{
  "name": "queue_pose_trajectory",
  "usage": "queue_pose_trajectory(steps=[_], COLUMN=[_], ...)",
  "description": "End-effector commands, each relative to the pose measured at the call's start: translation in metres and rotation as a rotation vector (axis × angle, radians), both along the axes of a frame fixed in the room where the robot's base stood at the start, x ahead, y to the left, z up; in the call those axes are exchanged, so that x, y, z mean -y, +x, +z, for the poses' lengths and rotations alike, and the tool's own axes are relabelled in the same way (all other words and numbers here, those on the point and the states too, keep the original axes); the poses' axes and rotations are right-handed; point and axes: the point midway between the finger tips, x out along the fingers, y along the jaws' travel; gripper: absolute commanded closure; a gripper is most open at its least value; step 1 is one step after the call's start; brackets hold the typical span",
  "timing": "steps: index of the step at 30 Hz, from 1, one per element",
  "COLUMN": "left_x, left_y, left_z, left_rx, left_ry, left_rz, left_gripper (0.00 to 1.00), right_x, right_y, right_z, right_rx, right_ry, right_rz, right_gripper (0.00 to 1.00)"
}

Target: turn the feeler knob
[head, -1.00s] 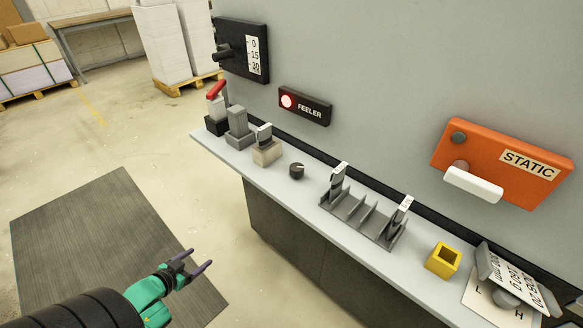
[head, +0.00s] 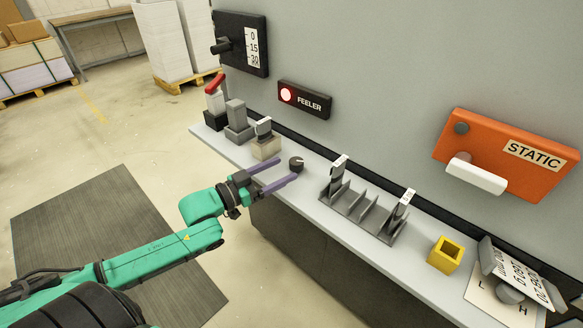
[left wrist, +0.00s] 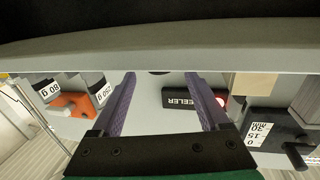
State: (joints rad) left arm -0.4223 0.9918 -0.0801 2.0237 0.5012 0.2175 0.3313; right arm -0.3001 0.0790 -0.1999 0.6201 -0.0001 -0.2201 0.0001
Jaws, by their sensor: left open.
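The feeler knob is a small round black knob (head: 296,163) on the grey shelf, below the black FEELER panel (head: 305,100) with its lit red-white lamp. My left gripper (head: 288,169) is open, its two purple fingers reaching over the shelf from the left. Its fingertips are close to the knob, which lies just ahead of the gap between them; I cannot tell whether they touch. In the left wrist view, a dark sliver at the edge, probably the knob (left wrist: 158,73), shows between the fingers. The FEELER panel (left wrist: 190,99) appears upside down there. My right gripper is not in view.
A beige block with a tagged clip (head: 266,148) stands left of the knob. A grey slotted rack (head: 362,214) stands right of it, then a yellow cup (head: 444,255). An orange STATIC box (head: 505,150) is on the wall. The shelf beside the knob is clear.

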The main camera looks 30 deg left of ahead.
Motion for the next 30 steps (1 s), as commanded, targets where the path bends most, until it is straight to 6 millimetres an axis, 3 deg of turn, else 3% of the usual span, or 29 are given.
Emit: queue_pose_trajectory(steps=[7, 17, 18, 24, 30], left_x=[0.016, 0.02, 0.02, 0.02, 0.021], left_y=[0.031, 0.036, 0.036, 0.036, 0.037], left_z=[0.001, 0.0, 0.0, 0.0, -0.002], left_rx=[0.003, 0.0, 0.0, 0.0, 0.005], left_ry=[-0.001, 0.001, 0.001, 0.001, 0.005], left_rz=[0.001, -0.001, -0.001, -0.001, -0.025], left_gripper=[0.22, 0.22, 0.29, 1.0, 1.0], right_x=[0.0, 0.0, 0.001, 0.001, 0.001], right_y=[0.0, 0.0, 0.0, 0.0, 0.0], right_z=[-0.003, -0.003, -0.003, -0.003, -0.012], right_rx=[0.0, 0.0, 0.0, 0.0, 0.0], right_ry=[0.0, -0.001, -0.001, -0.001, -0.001], right_rz=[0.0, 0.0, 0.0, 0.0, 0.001], right_gripper=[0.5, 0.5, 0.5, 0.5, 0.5])
